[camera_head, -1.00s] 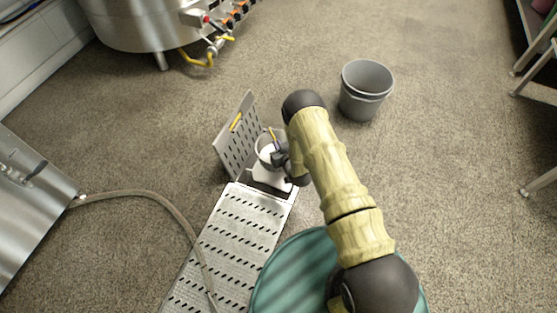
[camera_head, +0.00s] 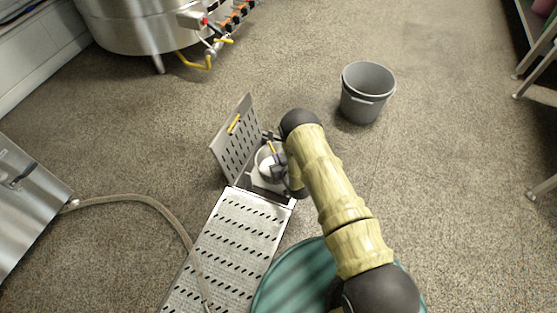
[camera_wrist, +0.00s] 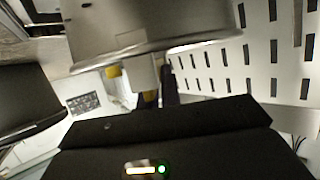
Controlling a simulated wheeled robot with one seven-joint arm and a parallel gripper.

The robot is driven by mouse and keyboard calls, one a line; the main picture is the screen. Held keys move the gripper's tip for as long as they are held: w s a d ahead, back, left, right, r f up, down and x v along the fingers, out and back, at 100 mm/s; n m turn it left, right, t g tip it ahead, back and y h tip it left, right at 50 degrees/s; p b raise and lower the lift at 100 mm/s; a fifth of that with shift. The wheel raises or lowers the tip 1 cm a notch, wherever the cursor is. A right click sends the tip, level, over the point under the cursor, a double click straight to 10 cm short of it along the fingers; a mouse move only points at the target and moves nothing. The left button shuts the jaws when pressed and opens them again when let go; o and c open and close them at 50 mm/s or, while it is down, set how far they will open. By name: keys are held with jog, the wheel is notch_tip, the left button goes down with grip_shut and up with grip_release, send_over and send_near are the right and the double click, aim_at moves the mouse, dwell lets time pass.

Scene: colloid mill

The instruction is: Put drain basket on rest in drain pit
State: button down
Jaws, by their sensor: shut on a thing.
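The drain basket (camera_head: 266,163) is a pale round cup with a yellow-marked handle. It is in the head view at the open end of the floor drain, and its metal wall fills the top of the wrist view (camera_wrist: 150,35). My gripper (camera_head: 279,170) is at the basket's right side, shut on its handle; in the wrist view yellow handle parts (camera_wrist: 113,71) show by the dark fingers. The drain pit (camera_head: 284,199) opens beneath the basket. The rest is hidden by the basket and gripper, and I cannot tell whether the basket touches it.
A slotted cover (camera_head: 236,146) with a yellow handle stands tilted up left of the pit. The slotted drain grate (camera_head: 235,240) runs toward me, with a hose (camera_head: 150,197) across it. A grey bucket (camera_head: 365,95) stands to the right, a teal drum (camera_head: 290,280) nearer.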

jog(key=shift+r, duration=0.15)
jog(key=c, duration=1.6)
grip_release()
jog(key=shift+s+d+r+p, duration=0.3)
jog(key=shift+s+p, duration=0.15)
jog(key=shift+p, duration=0.1)
jog(key=p+v, duration=0.6)
jog(key=v, duration=0.4)
jog(key=shift+s, duration=0.4)
jog(key=shift+w+d+r, duration=0.1)
jog(key=shift+w+d, duration=0.05)
